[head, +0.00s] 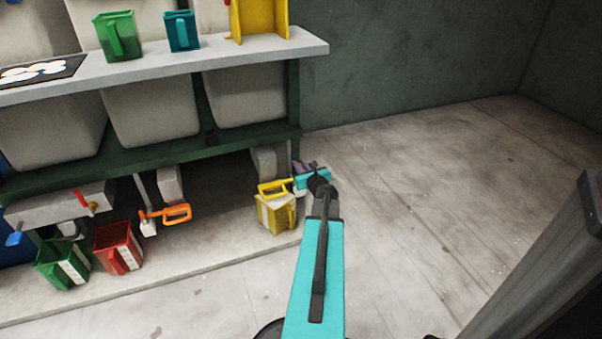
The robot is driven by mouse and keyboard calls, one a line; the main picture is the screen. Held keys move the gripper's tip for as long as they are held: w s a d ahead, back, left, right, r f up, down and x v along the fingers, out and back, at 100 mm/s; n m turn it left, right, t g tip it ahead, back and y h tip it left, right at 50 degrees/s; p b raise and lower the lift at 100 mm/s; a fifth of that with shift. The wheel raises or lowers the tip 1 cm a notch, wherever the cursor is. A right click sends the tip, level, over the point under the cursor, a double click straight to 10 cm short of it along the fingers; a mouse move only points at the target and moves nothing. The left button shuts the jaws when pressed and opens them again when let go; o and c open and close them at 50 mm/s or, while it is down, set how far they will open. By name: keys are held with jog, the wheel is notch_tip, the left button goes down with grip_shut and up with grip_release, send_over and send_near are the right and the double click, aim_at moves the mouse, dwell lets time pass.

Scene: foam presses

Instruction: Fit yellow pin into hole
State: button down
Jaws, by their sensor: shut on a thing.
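The yellow pin (274,188) shows as a yellow looped handle low under the right end of the bench. It is just above a yellow jug (277,214). My gripper (299,182) is at the handle's right end and shut on it. The fingertips are small and partly hidden by my wrist, so the exact grip is unclear. A grey block (265,161) stands behind the handle. I cannot make out the hole, nor whether the pin touches the block.
An orange-handled piece (176,213), a red jug (119,247) and a green jug (63,262) are to the left. The bench's green leg (294,110) and shelf (230,47) are above and behind my gripper.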

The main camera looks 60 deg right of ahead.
jog(key=shift+f+b, duration=0.7)
jog(key=shift+f, duration=1.05)
jog(key=shift+f, duration=0.15)
jog(key=c, duration=1.8)
grip_release()
jog(key=shift+r, duration=0.25)
jog(key=p+v, duration=0.3)
jog(key=v, duration=0.9)
jog(key=shift+w, duration=0.1)
